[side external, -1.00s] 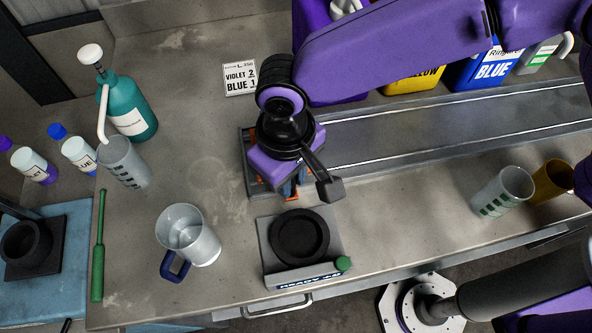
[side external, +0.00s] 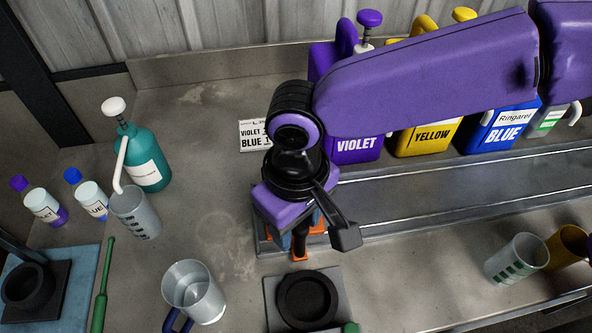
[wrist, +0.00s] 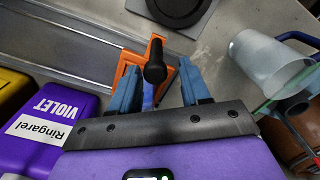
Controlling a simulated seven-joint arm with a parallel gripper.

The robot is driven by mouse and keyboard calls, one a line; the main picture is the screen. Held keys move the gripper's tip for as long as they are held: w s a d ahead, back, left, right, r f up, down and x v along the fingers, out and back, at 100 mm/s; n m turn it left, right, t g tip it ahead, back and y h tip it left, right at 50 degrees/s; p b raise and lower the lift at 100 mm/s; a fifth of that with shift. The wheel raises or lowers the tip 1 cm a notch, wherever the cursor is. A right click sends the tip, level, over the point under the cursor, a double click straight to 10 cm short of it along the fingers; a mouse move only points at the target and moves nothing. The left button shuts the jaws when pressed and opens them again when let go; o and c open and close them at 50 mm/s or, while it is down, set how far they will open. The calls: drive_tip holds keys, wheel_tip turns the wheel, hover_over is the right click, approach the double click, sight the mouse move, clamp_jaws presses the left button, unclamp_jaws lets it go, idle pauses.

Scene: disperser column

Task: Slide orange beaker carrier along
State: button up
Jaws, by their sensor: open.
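The orange carrier (side external: 300,254) sits at the left end of the grey rail track (side external: 400,197), mostly hidden under my gripper in the side view. In the wrist view the orange carrier (wrist: 128,65) shows a flat frame with an upright black knob (wrist: 154,62). My gripper (wrist: 158,75) is open, its two blue fingers on either side of the knob with visible gaps. In the side view my gripper (side external: 300,232) points down over the carrier. No beaker shows on the carrier, though much of it is covered.
Violet (side external: 354,148), yellow (side external: 424,137) and blue (side external: 500,128) jugs stand behind the track. A black round pad (side external: 307,299) lies in front. A clear handled jug (side external: 194,292), a graduated beaker (side external: 135,213) and a teal pump bottle (side external: 143,160) stand left. Another beaker (side external: 517,259) stands right.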

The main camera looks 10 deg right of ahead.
wheel_tip(320, 180, up, 12)
drive_tip(key=shift+r, duration=0.25)
drive_tip(key=shift+d, duration=0.1)
idle(0.5)
drive_tip(key=s+d+f+n, duration=0.1)
drive_tip(key=d+f+n, duration=0.1)
drive_tip(key=d, duration=1.4)
drive_tip(key=s+d+f+n, duration=0.2)
drive_tip(key=d+f, duration=0.1)
drive_tip(key=d, duration=1.4)
drive_tip(key=s+d+f+n, duration=0.1)
drive_tip(key=s+d+f, duration=0.1)
drive_tip(key=d, duration=0.3)
drive_tip(key=s+d+f, duration=0.1)
drive_tip(key=s+d, duration=0.3)
drive_tip(key=d, duration=0.2)
drive_tip(key=shift+f+n, duration=0.35)
drive_tip(key=shift+n, duration=0.05)
